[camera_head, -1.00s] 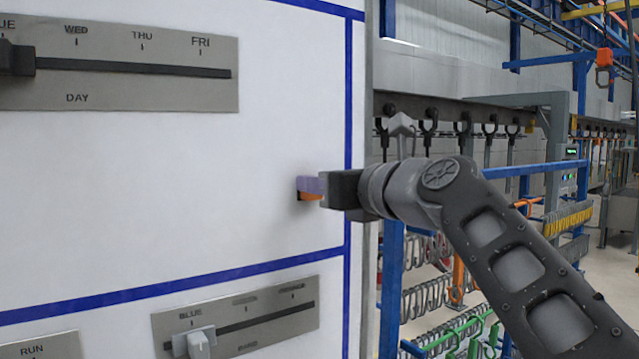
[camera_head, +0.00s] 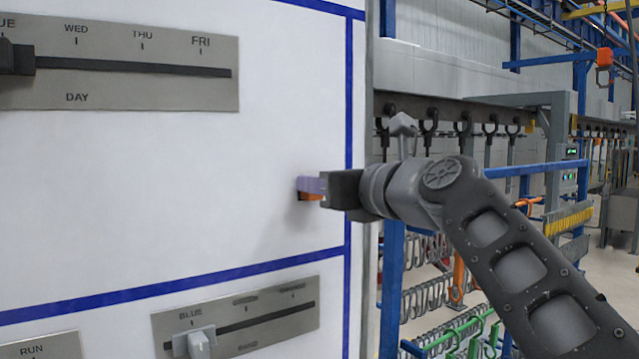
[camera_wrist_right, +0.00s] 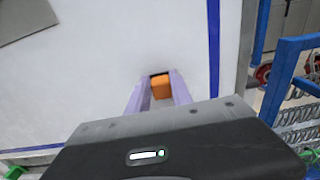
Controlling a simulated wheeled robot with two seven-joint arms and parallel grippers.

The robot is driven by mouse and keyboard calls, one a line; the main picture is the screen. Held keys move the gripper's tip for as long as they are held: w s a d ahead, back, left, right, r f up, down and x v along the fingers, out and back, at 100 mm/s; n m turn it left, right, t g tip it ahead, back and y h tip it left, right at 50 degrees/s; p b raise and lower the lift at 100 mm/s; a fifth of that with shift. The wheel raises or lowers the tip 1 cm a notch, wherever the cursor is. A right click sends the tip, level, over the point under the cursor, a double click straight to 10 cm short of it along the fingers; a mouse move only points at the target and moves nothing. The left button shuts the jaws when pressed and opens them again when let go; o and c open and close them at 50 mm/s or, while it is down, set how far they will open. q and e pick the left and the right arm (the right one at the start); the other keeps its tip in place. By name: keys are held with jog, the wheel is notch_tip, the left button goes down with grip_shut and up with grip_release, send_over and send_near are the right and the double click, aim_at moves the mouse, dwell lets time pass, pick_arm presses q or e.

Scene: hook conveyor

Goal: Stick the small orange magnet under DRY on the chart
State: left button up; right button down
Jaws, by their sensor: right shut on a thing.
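The small orange magnet (camera_head: 310,196) is at the white chart (camera_head: 265,150), left of the blue vertical line. My right gripper (camera_head: 308,187) reaches in from the right and is shut on the magnet, one pale purple finger covering its upper part. In the right wrist view the orange magnet (camera_wrist_right: 160,87) sits between the two purple finger tips (camera_wrist_right: 160,90), with a dark edge behind it, close to the white surface. Whether it touches the chart cannot be told. No DRY label is readable in these views. My left gripper is not in view.
A grey DAY slider plate (camera_head: 140,90) is at the upper left. Another slider plate (camera_head: 270,318) with a grey knob (camera_head: 198,343) is below the blue horizontal line. The chart around the magnet is bare. Racks of hooks (camera_head: 440,300) stand to the right.

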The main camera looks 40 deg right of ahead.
jog(key=s, duration=0.7)
jog(key=shift+b, duration=0.4)
dwell(0.6)
jog(key=shift+a, duration=0.1)
dwell(0.4)
